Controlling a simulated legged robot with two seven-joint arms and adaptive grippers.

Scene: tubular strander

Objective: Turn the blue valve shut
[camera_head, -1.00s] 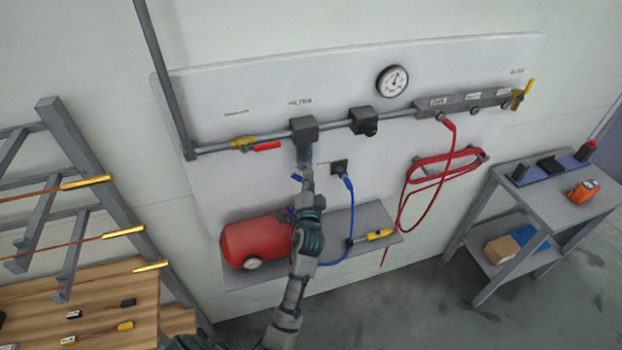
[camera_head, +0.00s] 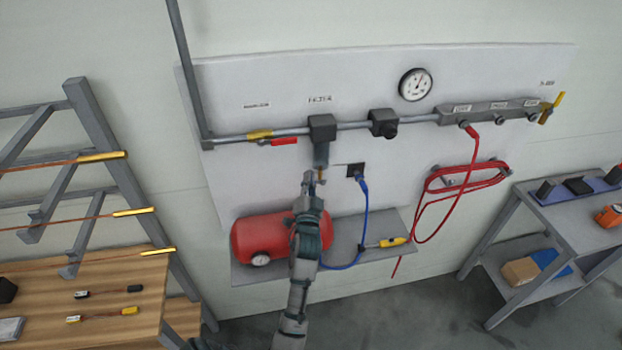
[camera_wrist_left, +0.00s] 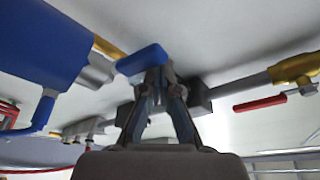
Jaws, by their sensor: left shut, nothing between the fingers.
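The blue valve handle (camera_wrist_left: 143,60) shows in the left wrist view as a small blue bar beside a brass fitting (camera_wrist_left: 108,47). The fitting leads to a large blue body (camera_wrist_left: 40,42). In the head view the filter bowl (camera_head: 321,152) hangs from the pipe, with a small brass piece (camera_head: 321,173) below it; I cannot make out the blue handle there. My left gripper (camera_head: 313,180) is just below the bowl, shut and empty. In the wrist view its fingertips (camera_wrist_left: 158,75) are right at the blue handle; contact is unclear. My right gripper is not in view.
A red-handled valve (camera_head: 284,142) sits on the pipe left of the filter. A red tank (camera_head: 262,238) stands on the shelf below, partly behind my arm. A blue hose (camera_head: 364,210) and a coiled red hose (camera_head: 455,182) hang to the right.

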